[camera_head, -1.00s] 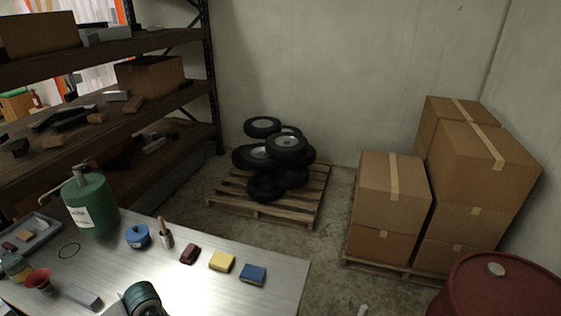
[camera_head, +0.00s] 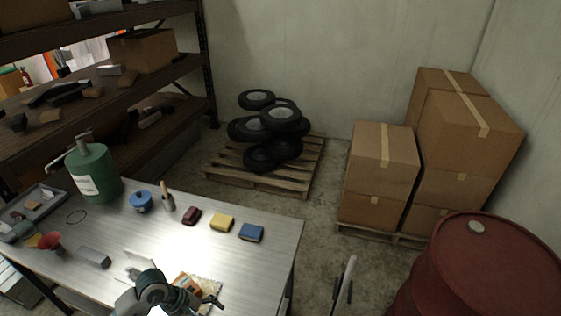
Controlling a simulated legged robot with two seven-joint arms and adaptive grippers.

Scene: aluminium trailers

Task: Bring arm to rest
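One arm, which I take to be my left, shows at the bottom of the head view, over the metal workbench (camera_head: 262,268). Its rounded grey and teal links are at the bottom centre-left. Its gripper (camera_head: 212,303) is small and dark and points to the right. It is beside an orange and pale item (camera_head: 205,284) on the bench; I cannot tell whether they touch. Its finger opening is not clear, and I see nothing clearly held. My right gripper does not show.
A green canister (camera_head: 93,173), blue pot (camera_head: 141,202), brush cup (camera_head: 168,203), red funnel (camera_head: 50,242), grey block (camera_head: 93,257) and maroon, yellow and blue sponges (camera_head: 251,232) stand on the bench. A red barrel (camera_head: 490,270) and a pale upright item (camera_head: 345,280) stand right.

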